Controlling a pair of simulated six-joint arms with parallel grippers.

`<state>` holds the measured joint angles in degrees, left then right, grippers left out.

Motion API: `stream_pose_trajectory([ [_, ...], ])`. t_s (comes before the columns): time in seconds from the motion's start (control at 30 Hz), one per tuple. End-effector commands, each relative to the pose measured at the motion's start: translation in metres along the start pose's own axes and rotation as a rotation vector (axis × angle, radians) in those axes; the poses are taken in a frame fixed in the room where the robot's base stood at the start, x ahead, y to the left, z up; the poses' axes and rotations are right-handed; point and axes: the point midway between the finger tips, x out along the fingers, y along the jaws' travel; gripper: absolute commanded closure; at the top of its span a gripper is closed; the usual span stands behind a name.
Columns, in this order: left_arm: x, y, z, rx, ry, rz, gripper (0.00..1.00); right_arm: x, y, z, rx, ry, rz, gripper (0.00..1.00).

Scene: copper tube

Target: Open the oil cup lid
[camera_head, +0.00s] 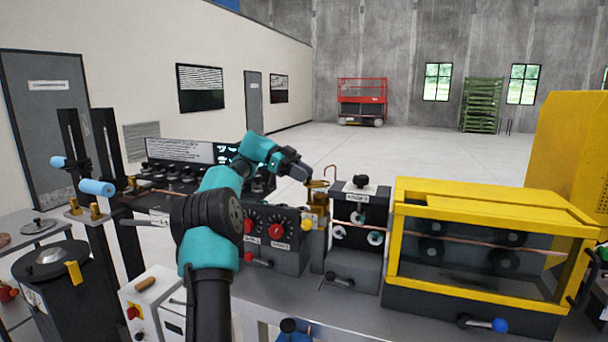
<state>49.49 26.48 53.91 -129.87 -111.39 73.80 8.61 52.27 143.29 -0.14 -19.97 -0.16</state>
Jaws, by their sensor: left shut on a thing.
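The brass oil cup (318,211) stands on the machine bench between the dial box and the roller unit. Its brass lid (317,184) shows at the top of the cup. My left gripper (309,179) reaches in from the left, with its fingertips at the lid's left edge, and is shut on the lid. The fingertips are small here and partly merge with the brass, so the exact grip and the lid's tilt are hard to tell. My right gripper is not in view.
A dial box (272,236) with red knobs stands left of the cup. A yellow-framed guard (480,207) is farther right. Space above the cup is clear.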

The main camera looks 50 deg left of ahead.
Motion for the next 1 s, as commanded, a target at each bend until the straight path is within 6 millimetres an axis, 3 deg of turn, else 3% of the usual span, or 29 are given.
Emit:
stream_pose_trajectory([
  [0.43, -0.0002, 0.0, -0.0002, 0.004, 0.001, 0.01, 0.99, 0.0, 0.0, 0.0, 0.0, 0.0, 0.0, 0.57],
  [0.47, -0.0002, 0.0, -0.0002, 0.004, 0.001, 0.01, 0.72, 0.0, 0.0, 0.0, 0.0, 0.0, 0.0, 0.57],
  [0.67, -0.0002, 0.0, -0.0002, 0.004, 0.001, 0.01, 0.53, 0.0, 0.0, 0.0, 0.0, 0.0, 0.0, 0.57],
  [1.0, -0.001, -0.0002, -0.0019, 0.004, 0.0, 0.009, 0.52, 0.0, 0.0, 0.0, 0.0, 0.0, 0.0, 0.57],
])
